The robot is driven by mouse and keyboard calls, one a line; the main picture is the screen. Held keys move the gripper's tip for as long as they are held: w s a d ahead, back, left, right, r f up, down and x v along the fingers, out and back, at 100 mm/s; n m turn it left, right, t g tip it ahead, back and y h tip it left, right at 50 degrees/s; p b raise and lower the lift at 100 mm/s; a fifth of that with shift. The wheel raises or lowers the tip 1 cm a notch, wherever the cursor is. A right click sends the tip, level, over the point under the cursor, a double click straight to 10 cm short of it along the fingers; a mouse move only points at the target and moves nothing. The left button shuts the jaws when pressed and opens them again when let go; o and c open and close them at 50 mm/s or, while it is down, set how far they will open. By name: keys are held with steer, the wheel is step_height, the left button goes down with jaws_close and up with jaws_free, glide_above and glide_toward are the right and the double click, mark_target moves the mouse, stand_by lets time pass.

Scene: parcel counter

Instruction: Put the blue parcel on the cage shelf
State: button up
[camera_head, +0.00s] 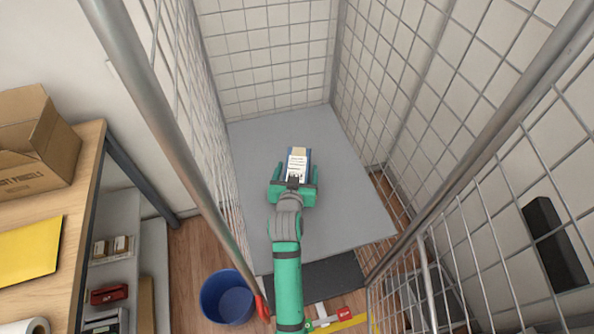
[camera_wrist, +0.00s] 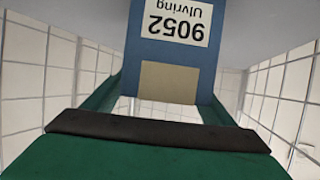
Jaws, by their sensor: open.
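The blue parcel (camera_head: 308,157) with a white label is over the grey cage shelf (camera_head: 350,205), near its middle, and appears to rest on it. My gripper (camera_head: 297,170) is at the parcel's near end, with one green finger on each side. In the wrist view, the blue parcel (camera_wrist: 180,55) shows an upside-down label reading "9052 Ulvring" and a tan patch. My gripper (camera_wrist: 160,105) is open there, its fingers spread to either side of the parcel. Whether a finger touches it is hard to tell.
Wire mesh walls and steel posts (camera_head: 170,110) enclose the shelf on the left, right and back. Bare shelf lies around the parcel. A wooden counter (camera_head: 85,190) with a cardboard box (camera_head: 40,140) stands left. A blue bucket (camera_head: 228,298) stands on the floor.

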steer(key=shift+y, duration=0.3)
steer(key=s, duration=1.6)
steer(key=shift+s+a+r, duration=0.2)
steer(key=shift+s+a, duration=0.05)
steer(key=shift+a, duration=0.15)
steer(key=s+d+r+t, duration=0.1)
steer(key=s+d, duration=0.1)
steer(key=s, duration=2.5)
steer(key=shift+s+d+n+t, duration=0.4)
steer(key=shift+r, duration=0.1)
